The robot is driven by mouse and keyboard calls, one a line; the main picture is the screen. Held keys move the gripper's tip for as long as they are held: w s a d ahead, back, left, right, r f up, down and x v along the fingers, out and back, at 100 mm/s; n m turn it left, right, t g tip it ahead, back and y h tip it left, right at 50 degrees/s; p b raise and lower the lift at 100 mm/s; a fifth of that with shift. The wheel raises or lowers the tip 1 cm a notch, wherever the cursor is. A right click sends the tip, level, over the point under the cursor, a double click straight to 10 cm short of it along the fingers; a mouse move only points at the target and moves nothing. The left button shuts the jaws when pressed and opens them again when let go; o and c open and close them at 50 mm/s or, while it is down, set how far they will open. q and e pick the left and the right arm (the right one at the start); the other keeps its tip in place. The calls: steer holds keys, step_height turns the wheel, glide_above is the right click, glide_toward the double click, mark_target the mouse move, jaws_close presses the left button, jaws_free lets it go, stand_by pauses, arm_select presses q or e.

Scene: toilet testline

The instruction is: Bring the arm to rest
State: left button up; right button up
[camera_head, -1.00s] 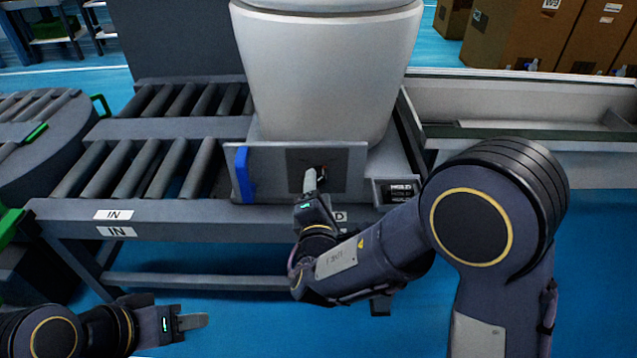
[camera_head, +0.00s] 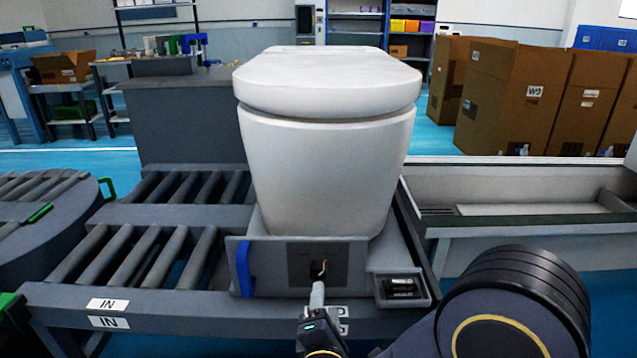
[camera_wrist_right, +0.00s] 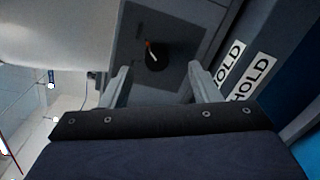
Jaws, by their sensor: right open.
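My right gripper (camera_head: 318,296) is in front of the control panel below the toilet, at the lower middle of the head view. In the right wrist view my right gripper (camera_wrist_right: 158,85) has its two fingers spread apart with nothing between them. A black knob (camera_wrist_right: 156,56) with a red and white mark sits on the dark plate beyond the fingertips, apart from them. In the head view the knob (camera_head: 319,270) is partly hidden behind the fingers. My right arm (camera_head: 515,310) fills the lower right. My left gripper is out of the head view.
A white toilet (camera_head: 325,160) stands on the roller conveyor (camera_head: 130,260). A blue handle (camera_head: 244,268) is on the panel's left. A small tray (camera_head: 402,289) is right of the panel. A grey trough (camera_head: 520,200) lies to the right. Cardboard boxes (camera_head: 530,95) stand behind.

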steer(key=s+d+f+m+g+h, duration=0.15)
steer(key=d+m+g+h, duration=0.3)
steer(key=d, duration=0.55)
steer(key=s+d+r+m+g+h, duration=0.1)
steer(key=s+d+m+g+h, duration=0.3)
steer(key=d, duration=0.7)
steer(key=s+d+f+m+g+y, duration=0.25)
steer(key=s+m+y, duration=0.2)
steer(key=s, duration=0.25)
steer(key=s+d+f+m+g+y, duration=0.2)
steer(key=s+m+g+y, duration=0.15)
steer(key=s+m, duration=0.3)
steer(key=s+a+r+m+t+y+p, duration=0.2)
steer(key=s+a+r+m+t+y, duration=0.1)
steer(key=a+r+m+y, duration=0.3)
step_height(320, 180, up, 34)
steer(key=n+p, duration=0.1)
steer(key=p, duration=3.2)
steer(key=shift+n+h, duration=0.35)
steer(key=shift+a+f, duration=0.1)
steer(key=shift+f, duration=0.05)
